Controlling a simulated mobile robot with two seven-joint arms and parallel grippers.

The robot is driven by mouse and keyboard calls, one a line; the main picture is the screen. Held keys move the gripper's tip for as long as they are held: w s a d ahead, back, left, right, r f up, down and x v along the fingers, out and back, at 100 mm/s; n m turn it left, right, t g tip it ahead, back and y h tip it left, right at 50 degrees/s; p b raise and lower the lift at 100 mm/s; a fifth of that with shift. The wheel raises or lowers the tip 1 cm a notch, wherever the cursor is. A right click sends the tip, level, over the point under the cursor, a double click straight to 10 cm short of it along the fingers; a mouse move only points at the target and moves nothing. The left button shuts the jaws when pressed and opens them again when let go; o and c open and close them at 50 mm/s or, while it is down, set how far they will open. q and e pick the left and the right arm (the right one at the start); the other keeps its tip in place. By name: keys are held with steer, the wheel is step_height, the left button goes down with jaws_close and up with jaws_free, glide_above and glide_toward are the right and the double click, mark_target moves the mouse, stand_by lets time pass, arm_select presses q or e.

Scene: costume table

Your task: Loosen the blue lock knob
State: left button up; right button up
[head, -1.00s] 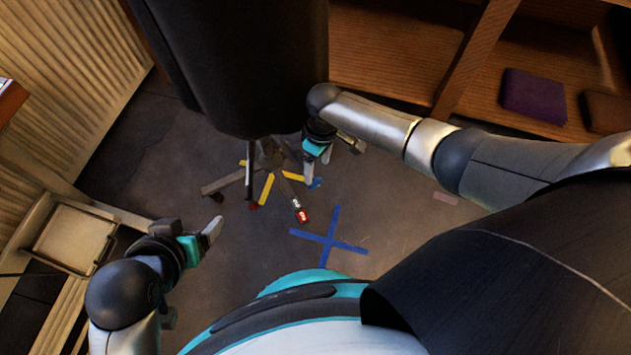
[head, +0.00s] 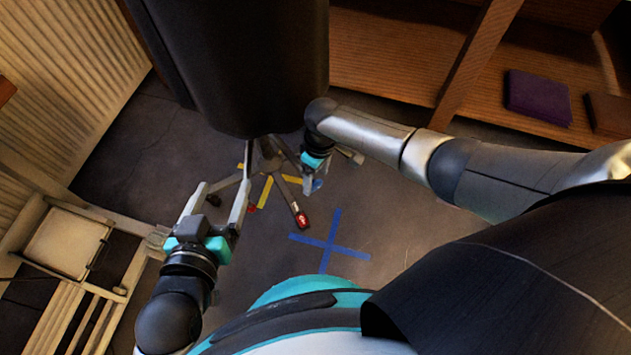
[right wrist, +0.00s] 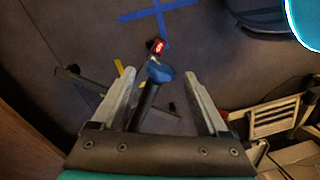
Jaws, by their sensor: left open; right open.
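The blue lock knob (head: 317,184) shows low on the stand, beside my right gripper (head: 309,186) in the head view. In the right wrist view the knob (right wrist: 160,72) sits between and slightly beyond the open fingers of my right gripper (right wrist: 160,78), with gaps on both sides. The knob is on a dark post or tube (right wrist: 147,103). My left gripper (head: 222,188) is open and empty, its fingers pointing at the stand's legs from the near left. The dark dress form (head: 235,60) hangs over the stand and hides its upper part.
The stand's legs (head: 290,198) spread over the grey floor, one ending in a red tag (head: 302,221). Yellow tape (head: 265,191) and a blue tape cross (head: 331,241) mark the floor. A wooden chair (head: 68,243) stands at left; shelves (head: 400,70) with a purple folded item (head: 538,96) at back right.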

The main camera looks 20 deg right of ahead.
steer(key=shift+f+b, duration=0.4)
steer(key=shift+f, duration=0.25)
arm_select(q)
steer(key=shift+s+d+r+n+t+h+b, duration=0.25)
steer(key=shift+d+r+t, duration=0.25)
steer(key=shift+t, duration=0.25)
steer(key=shift+s+d+r+n+t+h+b, duration=0.15)
steer(key=shift+d+r+t+h, duration=0.3)
steer(key=shift+t, duration=0.3)
arm_select(e)
steer(key=shift+a+f, duration=0.15)
steer(key=shift+f, duration=0.4)
steer(key=shift+s, duration=0.1)
jaws_close()
